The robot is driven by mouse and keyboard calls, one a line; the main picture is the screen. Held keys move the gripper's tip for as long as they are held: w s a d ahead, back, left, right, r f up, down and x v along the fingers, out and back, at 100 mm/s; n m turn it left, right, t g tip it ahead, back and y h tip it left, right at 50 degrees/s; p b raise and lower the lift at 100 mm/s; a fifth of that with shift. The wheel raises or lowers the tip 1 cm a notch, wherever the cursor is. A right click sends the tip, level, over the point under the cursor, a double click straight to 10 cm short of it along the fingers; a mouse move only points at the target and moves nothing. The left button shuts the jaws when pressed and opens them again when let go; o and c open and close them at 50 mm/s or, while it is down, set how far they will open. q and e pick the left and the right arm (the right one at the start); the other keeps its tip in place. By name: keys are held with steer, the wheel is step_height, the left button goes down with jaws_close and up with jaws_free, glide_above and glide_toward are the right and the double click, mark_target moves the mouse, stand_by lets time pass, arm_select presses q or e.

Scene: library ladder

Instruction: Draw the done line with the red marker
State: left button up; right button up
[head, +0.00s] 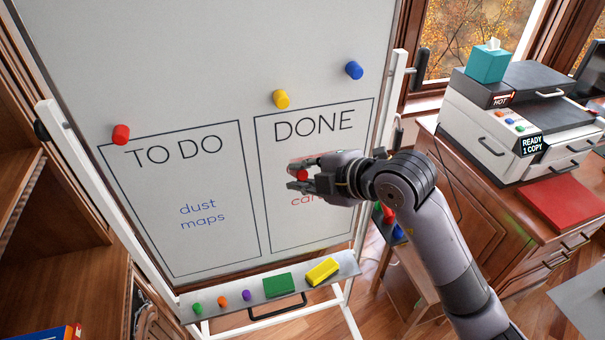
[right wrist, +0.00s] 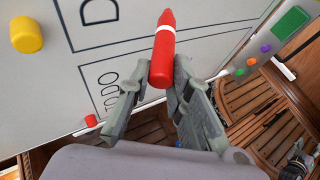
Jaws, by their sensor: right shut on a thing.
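The whiteboard (head: 215,60) stands on a white easel, with a TO DO box (head: 185,200) on the left and a DONE box (head: 290,235) on the right. Blue words "dust maps" (head: 202,215) are in the TO DO box. Red writing (head: 301,199) shows in the DONE box, partly hidden behind my right gripper. My right gripper (head: 297,180) is shut on the red marker (right wrist: 163,50), in front of the DONE box. In the head view only a small red part of the marker (head: 302,175) shows. I cannot tell whether its tip touches the board. My left gripper is not in view.
The easel tray (head: 240,309) holds small coloured markers, a green block (head: 279,285) and a yellow block (head: 322,271). Red (head: 121,134), yellow (head: 281,99) and blue (head: 354,70) magnets are on the board. A printer (head: 510,125) stands on a wooden cabinet at right.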

steer(key=shift+w+a, duration=0.25)
steer(key=shift+w, duration=0.6)
